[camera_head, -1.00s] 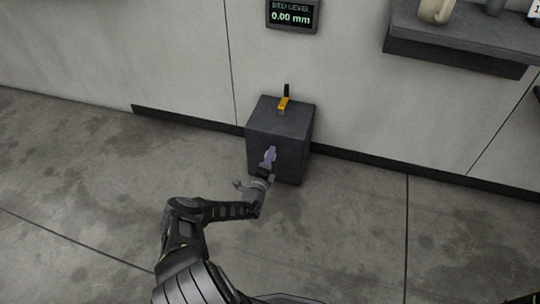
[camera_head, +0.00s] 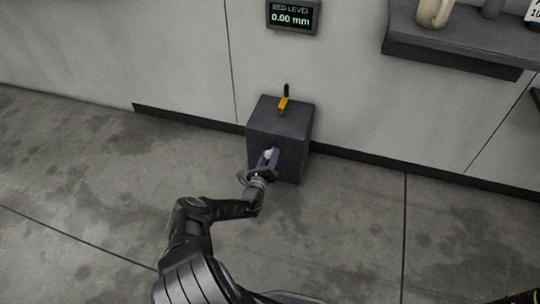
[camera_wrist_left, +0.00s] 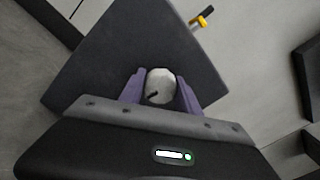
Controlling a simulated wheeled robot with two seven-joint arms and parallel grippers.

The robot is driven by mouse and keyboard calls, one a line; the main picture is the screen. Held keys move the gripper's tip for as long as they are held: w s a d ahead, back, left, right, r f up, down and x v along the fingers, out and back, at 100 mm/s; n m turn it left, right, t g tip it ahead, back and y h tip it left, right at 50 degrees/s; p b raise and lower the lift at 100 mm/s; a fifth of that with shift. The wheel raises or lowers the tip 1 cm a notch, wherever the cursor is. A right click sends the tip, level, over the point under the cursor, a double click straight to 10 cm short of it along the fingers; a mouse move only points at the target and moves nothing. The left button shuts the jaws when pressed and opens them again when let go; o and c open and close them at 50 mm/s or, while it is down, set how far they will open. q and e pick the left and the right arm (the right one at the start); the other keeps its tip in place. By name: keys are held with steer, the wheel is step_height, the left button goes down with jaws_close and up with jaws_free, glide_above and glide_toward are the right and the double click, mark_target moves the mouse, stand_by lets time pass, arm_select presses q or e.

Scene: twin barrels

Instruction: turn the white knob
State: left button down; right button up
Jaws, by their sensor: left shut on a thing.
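The white knob (camera_wrist_left: 161,86) sits on the front face of a dark grey box (camera_head: 281,125). A short dark mark shows on the knob in the left wrist view. My left gripper (camera_wrist_left: 161,88) has one purple finger on each side of the knob and is shut on it. In the head view, the left gripper (camera_head: 267,157) meets the front of the box, and a small white part of the knob (camera_head: 268,153) shows between the fingers. My right gripper is not in view.
A yellow lever with a black handle (camera_head: 283,102) stands on top of the box. A wall display (camera_head: 291,15) reads 0.00 mm. A dark shelf (camera_head: 455,50) with a beige mug (camera_head: 433,12) hangs at the upper right. The floor around the box is clear.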

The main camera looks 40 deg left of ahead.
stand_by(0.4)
arm_select(q)
steer(key=c, duration=0.9)
jaws_free()
steer(key=shift+o, duration=0.2)
steer(key=shift+s+d+r+p, duration=0.1)
steer(key=shift+s+d+p, duration=0.05)
steer(key=shift+s+p, duration=0.35)
steer(key=p+v, duration=0.2)
steer(key=v, duration=0.4)
steer(key=shift+s, duration=0.4)
steer(key=shift+d+p, duration=0.15)
steer(key=shift+p, duration=0.2)
